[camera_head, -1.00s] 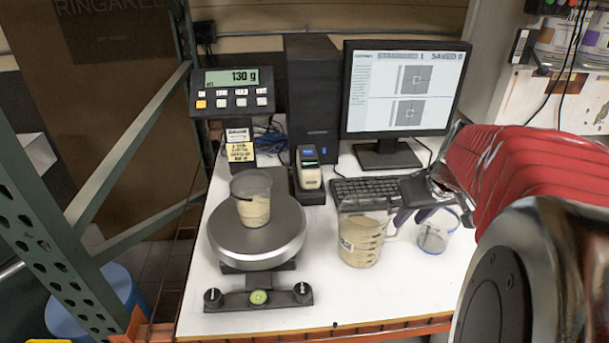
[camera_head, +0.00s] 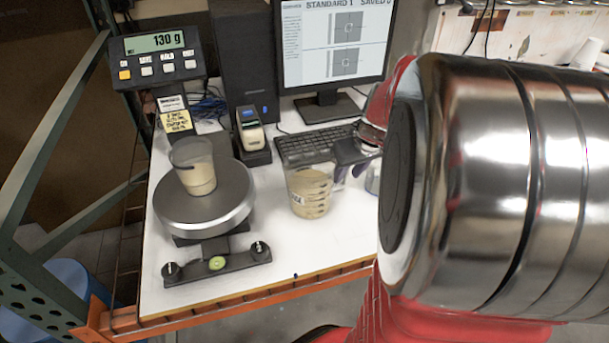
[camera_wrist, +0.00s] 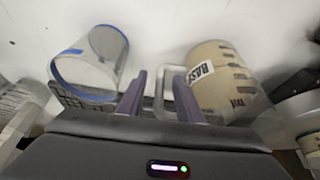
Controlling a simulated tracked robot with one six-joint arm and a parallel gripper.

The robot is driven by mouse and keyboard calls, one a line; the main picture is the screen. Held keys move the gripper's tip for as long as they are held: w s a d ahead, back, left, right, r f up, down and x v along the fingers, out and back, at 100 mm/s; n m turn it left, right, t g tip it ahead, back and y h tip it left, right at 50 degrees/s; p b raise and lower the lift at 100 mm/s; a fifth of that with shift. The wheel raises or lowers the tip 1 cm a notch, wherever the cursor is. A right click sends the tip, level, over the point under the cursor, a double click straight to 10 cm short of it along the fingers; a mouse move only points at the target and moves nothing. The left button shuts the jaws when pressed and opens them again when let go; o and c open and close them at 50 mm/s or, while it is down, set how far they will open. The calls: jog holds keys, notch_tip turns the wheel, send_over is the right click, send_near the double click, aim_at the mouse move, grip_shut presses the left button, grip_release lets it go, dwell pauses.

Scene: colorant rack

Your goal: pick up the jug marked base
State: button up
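The jug marked base (camera_head: 311,192) stands on the white table right of the scale, holding a cream-coloured content. In the wrist view the jug (camera_wrist: 222,84) shows its "BASE" label, and its pale handle (camera_wrist: 164,92) extends toward my fingers. My gripper (camera_wrist: 157,90) is open, with its two purple fingers apart and the handle showing between them. In the head view my gripper (camera_head: 349,172) is just right of the jug, partly hidden by my arm. I cannot tell whether either finger touches the handle.
A clear blue-rimmed cup (camera_wrist: 92,66) lies close on the other side of my fingers. A keyboard (camera_head: 312,146) and monitor (camera_head: 333,45) stand behind.

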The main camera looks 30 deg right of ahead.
jog(key=shift+c, duration=0.4)
grip_shut()
dwell(0.9)
